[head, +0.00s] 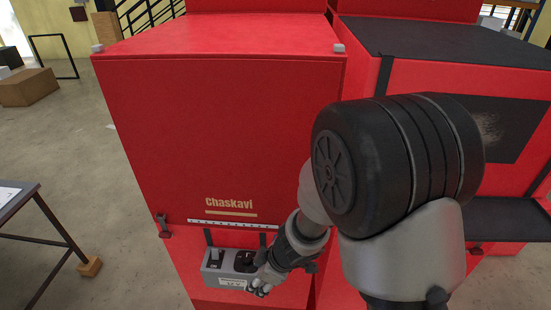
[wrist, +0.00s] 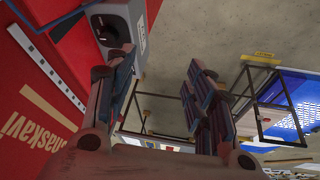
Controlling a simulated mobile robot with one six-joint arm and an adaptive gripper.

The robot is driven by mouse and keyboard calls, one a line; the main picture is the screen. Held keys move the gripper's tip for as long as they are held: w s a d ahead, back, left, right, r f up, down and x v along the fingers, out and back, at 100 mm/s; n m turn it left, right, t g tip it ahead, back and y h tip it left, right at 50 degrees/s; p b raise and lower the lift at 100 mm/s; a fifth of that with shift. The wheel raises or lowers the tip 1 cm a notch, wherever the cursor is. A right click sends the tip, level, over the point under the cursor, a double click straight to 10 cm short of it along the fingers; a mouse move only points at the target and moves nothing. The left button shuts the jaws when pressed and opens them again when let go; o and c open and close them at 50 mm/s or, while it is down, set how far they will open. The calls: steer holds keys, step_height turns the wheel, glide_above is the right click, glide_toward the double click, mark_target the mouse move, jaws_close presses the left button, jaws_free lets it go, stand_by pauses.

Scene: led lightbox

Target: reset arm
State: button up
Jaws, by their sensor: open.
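My gripper (head: 262,283) is at the lower middle of the head view, at the right end of a grey control box (head: 226,282) on the front of the red cabinet (head: 215,130). In the wrist view my gripper (wrist: 165,85) has its two fingers spread apart with nothing between them. The grey box (wrist: 125,30) shows there at the upper left, near the left finger. I cannot tell whether the finger touches it. My arm comes in from the right in the head view and hides part of the cabinets.
A second red cabinet (head: 440,75) with a black top stands at the right, with a dark shelf (head: 510,220) sticking out. A table (head: 18,208) stands at the left edge. Brown boxes (head: 28,88) lie farther back. The concrete floor (head: 90,150) between is mostly clear.

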steer(key=w+d+r+m+t+h, duration=0.2)
steer(key=w+d+r, duration=0.2)
steer(key=d+r, duration=0.15)
steer(key=w+d+r+m+t+h, duration=0.1)
steer(key=w+d+r+m+t, duration=0.3)
steer(key=r, duration=0.3)
steer(key=s+d+r+m+g+h, duration=0.2)
steer(key=s+d+r+m+h, duration=0.35)
steer(key=s+d+r, duration=0.7)
steer(key=s+a+r+m+y, duration=0.2)
steer(key=s+a+m+y, duration=0.15)
steer(key=s, duration=0.45)
step_height(320, 180, down, 28)
steer(key=s+g+b, duration=0.1)
steer(key=s+b, duration=0.1)
steer(key=b, duration=2.4)
steer(key=shift+s+a+f+g+y, duration=0.2)
steer(key=shift+s+f+g+y, duration=0.05)
steer(key=shift+s+g+y, duration=0.15)
